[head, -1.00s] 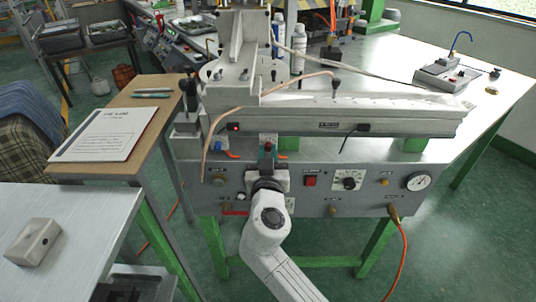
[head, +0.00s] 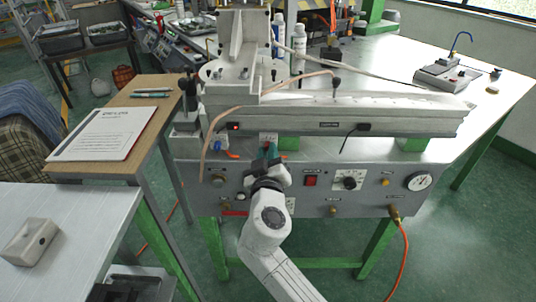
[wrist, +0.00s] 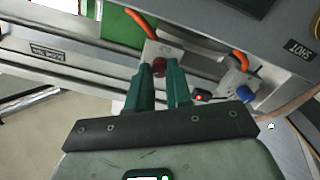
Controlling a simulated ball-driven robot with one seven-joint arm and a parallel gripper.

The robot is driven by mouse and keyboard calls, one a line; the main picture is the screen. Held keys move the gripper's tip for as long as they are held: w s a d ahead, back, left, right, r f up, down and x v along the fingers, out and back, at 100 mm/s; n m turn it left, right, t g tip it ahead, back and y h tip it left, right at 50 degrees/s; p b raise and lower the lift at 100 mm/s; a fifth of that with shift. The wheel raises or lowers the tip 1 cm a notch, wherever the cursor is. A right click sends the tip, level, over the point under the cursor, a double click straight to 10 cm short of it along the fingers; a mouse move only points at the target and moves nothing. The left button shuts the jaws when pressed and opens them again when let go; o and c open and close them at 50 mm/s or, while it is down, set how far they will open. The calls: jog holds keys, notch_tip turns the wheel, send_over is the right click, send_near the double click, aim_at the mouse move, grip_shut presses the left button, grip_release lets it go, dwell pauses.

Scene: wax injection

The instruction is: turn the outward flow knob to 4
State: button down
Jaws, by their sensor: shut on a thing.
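A small dark red knob (wrist: 158,67) shows between my fingertips in the wrist view, in front of a small pale label plate. My gripper (wrist: 163,80) has green fingers on either side of it and is shut on it. In the head view my gripper (head: 268,152) is at the machine's front, just above the control panel, and hides the knob. Which number the knob points to cannot be read. A blue knob (wrist: 245,93) sits apart, to the right in the wrist view; it also shows left of my gripper in the head view (head: 217,145).
The control panel (head: 320,203) below holds a red switch (head: 311,181), a black dial (head: 349,180) and a round gauge (head: 420,181). Orange hoses (wrist: 150,27) run close to the knobs. A long grey machine bed (head: 400,122) lies above and behind my gripper.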

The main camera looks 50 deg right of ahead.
jog(key=shift+n, duration=0.5)
jog(key=c, duration=1)
grip_release()
jog(key=shift+c, duration=0.2)
jog(key=b+v, duration=0.1)
jog(key=v, duration=1)
jog(key=shift+w, duration=0.1)
